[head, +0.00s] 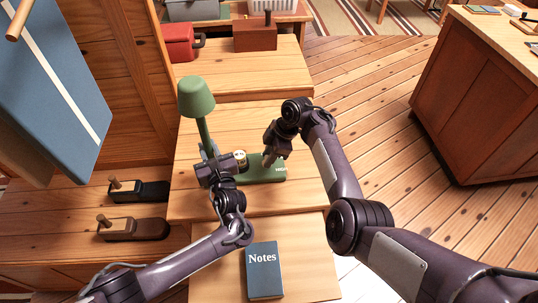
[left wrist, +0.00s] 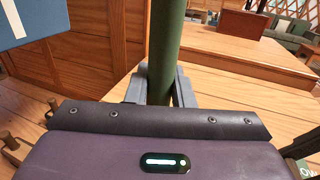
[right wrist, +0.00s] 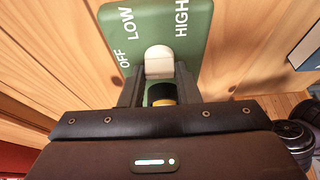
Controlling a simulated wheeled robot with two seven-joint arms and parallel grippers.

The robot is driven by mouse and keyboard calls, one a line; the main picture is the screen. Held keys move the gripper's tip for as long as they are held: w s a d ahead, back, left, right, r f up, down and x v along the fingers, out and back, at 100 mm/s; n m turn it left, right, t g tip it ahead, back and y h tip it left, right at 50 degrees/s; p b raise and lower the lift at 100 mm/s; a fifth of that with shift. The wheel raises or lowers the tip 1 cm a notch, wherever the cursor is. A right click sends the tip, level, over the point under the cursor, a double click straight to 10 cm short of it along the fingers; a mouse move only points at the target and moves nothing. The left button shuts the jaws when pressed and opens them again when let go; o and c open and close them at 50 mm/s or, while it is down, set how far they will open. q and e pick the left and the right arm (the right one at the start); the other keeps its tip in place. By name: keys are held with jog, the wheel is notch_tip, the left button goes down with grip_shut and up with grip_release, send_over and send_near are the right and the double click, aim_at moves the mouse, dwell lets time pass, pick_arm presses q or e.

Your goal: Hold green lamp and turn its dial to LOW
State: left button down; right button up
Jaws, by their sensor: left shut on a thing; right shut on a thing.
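The green lamp has a shade (head: 196,97) at the upper left and a flat base (head: 265,170) on the wooden surface. My left gripper (head: 208,152) is shut on its upright green stem, which also shows between the fingers in the left wrist view (left wrist: 167,45). My right gripper (head: 269,157) is over the base. In the right wrist view it is shut on the dial (right wrist: 160,62), whose cream pointer lies between the LOW and HIGH marks. The OFF mark is to the left. The fingers hide the dial's lower part.
A blue Notes book (head: 264,272) lies in front of the lamp. A red box (head: 179,43) and a brown wooden block (head: 255,35) stand behind. Two dark planes with wooden knobs (head: 138,190) lie at the left. A wooden cabinet (head: 475,110) stands to the right.

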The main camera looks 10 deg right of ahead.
pick_arm(q)
jog(key=shift+s+f, duration=0.1)
jog(key=shift+f, duration=0.15)
pick_arm(e)
jog(key=m+t, duration=0.1)
jog(key=m, duration=0.2)
jog(key=m+t, duration=0.1)
jog(key=m, duration=0.2)
jog(key=shift+s+m+t+h, duration=0.2)
jog(key=shift+m+t+h, duration=0.1)
jog(key=m+t+h, duration=0.1)
jog(key=m, duration=0.4)
jog(key=shift+a, duration=0.15)
jog(key=shift+h, duration=0.3)
jog(key=o, duration=1)
jog(key=shift+s, duration=0.1)
